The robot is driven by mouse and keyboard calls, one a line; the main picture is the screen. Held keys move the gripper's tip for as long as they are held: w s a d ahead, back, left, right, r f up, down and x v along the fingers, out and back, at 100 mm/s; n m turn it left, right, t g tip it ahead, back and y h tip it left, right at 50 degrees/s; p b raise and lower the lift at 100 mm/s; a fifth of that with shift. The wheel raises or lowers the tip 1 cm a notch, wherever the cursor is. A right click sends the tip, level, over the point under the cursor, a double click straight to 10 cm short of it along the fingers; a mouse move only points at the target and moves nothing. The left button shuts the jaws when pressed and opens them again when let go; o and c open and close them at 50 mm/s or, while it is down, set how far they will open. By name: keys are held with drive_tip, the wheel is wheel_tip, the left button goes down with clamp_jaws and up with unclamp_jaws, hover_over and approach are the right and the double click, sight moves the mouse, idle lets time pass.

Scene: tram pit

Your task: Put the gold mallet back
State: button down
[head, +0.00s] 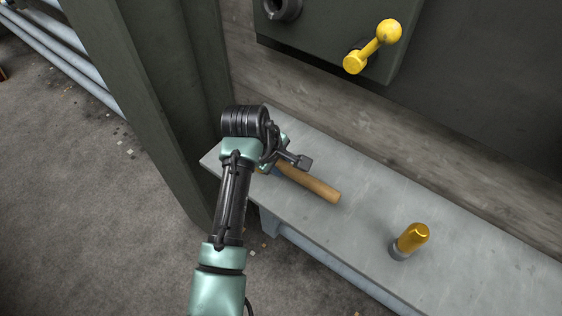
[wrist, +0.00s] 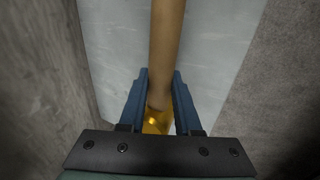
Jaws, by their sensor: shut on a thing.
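The gold mallet shows in the head view as a plain wooden handle (head: 312,185) over the left part of a grey bench (head: 355,205); its head is hidden there behind my wrist. In the wrist view its gold part (wrist: 157,120) sits between the blue fingers, and the handle (wrist: 166,45) runs away from them. My gripper (wrist: 160,100) is shut on the mallet near where the handle meets the gold. In the head view the fingers are mostly hidden by my wrist. I cannot tell whether the mallet touches the bench.
A gold-topped cylinder with a grey base (head: 411,239) stands on the bench to the right. A dark cabinet (head: 330,35) with a yellow ball-ended lever (head: 373,47) hangs above. A dark steel column (head: 150,90) rises at the bench's left end. The bench between handle and cylinder is clear.

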drive_tip(key=c, duration=1)
unclamp_jaws()
drive_tip(key=shift+s+f, duration=0.1)
drive_tip(key=shift+f, duration=0.15)
drive_tip(key=o, duration=0.4)
drive_tip(key=shift+f+b, duration=0.25)
drive_tip(key=shift+b, duration=0.35)
drive_tip(key=w+b+v, duration=0.1)
drive_tip(key=b+v, duration=0.1)
drive_tip(key=v, duration=1.1)
drive_tip(key=shift+r, duration=0.2)
drive_tip(key=shift+a, duration=0.1)
